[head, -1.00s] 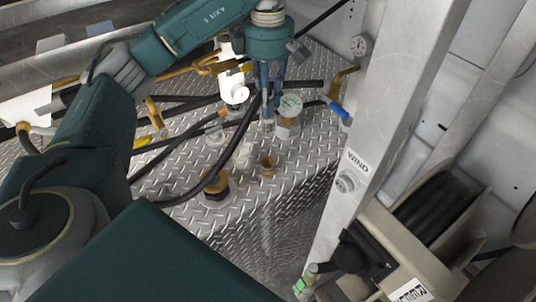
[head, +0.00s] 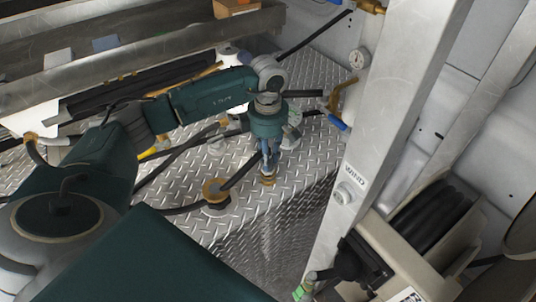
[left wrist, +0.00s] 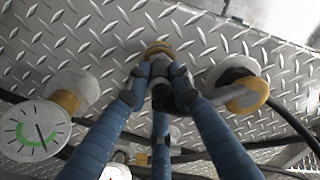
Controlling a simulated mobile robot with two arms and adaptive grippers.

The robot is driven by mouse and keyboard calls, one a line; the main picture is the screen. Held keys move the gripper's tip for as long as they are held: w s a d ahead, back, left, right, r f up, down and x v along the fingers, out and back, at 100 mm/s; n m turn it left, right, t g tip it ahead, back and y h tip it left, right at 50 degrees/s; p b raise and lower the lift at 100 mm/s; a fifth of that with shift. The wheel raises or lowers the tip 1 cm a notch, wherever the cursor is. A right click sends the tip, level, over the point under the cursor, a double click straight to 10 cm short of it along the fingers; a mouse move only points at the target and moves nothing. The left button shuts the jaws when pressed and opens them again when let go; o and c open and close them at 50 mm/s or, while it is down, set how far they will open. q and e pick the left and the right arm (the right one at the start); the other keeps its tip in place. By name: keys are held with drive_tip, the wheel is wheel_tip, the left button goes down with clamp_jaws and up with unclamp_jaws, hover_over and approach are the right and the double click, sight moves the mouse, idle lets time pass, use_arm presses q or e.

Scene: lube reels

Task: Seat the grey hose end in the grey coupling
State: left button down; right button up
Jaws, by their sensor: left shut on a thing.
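A brass-rimmed fitting, seemingly the coupling (head: 268,181), stands directly below the fingertips. Its brass rim (left wrist: 157,49) shows just beyond the hose end in the left wrist view. Whether the hose end touches or sits inside it is hidden. My right gripper is out of view.
A brass-capped fitting (head: 216,190) stands left of the coupling, with a black hose beside it. A dial gauge (left wrist: 32,130) stands close by. A blue-handled valve (head: 338,123) lies to the right. A metal post (head: 385,120) and a hose reel (head: 435,220) bound the right.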

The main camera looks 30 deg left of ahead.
use_arm(q)
drive_tip(key=c, duration=1.5)
unclamp_jaws()
drive_tip(key=shift+f, duration=0.1)
drive_tip(key=shift+r, duration=0.45)
drive_tip(key=shift+r+b, duration=1.9)
drive_tip(key=shift+r, duration=3.85)
